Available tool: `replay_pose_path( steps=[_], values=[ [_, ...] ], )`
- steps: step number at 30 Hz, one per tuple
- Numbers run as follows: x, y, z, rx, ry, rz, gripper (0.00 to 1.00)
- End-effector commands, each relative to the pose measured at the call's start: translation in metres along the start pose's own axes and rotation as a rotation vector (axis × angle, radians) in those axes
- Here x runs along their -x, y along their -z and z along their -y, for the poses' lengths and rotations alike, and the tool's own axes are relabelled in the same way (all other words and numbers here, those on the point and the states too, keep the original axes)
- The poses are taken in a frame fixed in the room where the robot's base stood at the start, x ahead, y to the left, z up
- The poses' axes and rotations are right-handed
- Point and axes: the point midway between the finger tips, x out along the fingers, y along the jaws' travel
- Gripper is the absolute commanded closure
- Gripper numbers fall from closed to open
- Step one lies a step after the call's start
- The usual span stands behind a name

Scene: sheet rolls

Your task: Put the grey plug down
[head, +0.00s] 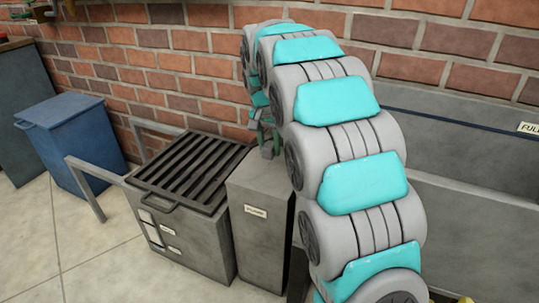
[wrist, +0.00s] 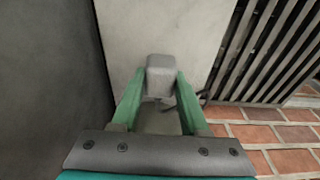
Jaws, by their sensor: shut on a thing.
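The grey plug (wrist: 161,76) is a small block with rounded edges, seen in the wrist view between the tips of my green fingers. My gripper (wrist: 161,84) is shut on it. Below the plug in the wrist view is the flat, pale grey top of a narrow cabinet (wrist: 160,25). I cannot tell whether the plug touches this top. In the head view my gripper (head: 268,138) is mostly hidden behind my arm, near the wall end of the narrow grey cabinet (head: 255,235). The plug cannot be made out clearly there.
A grey box with a dark slatted top (head: 190,170) and side rails stands left of the cabinet. A blue bin (head: 75,145) is farther left. A long grey container (head: 475,235) is at the right. A brick wall (head: 185,60) closes off the back. Floor is clear at front left.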

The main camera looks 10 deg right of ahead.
Motion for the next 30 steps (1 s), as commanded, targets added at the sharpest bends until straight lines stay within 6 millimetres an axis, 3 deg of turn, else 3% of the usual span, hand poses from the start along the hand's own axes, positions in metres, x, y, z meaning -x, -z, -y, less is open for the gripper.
replay_pose_path(
  steps=[10, 30],
  values=[
    [-0.033, -0.007, 0.000, 0.000, -0.002, 0.003, 1.00],
    [-0.046, -0.008, 0.000, 0.000, -0.001, 0.000, 1.00]
  ],
)
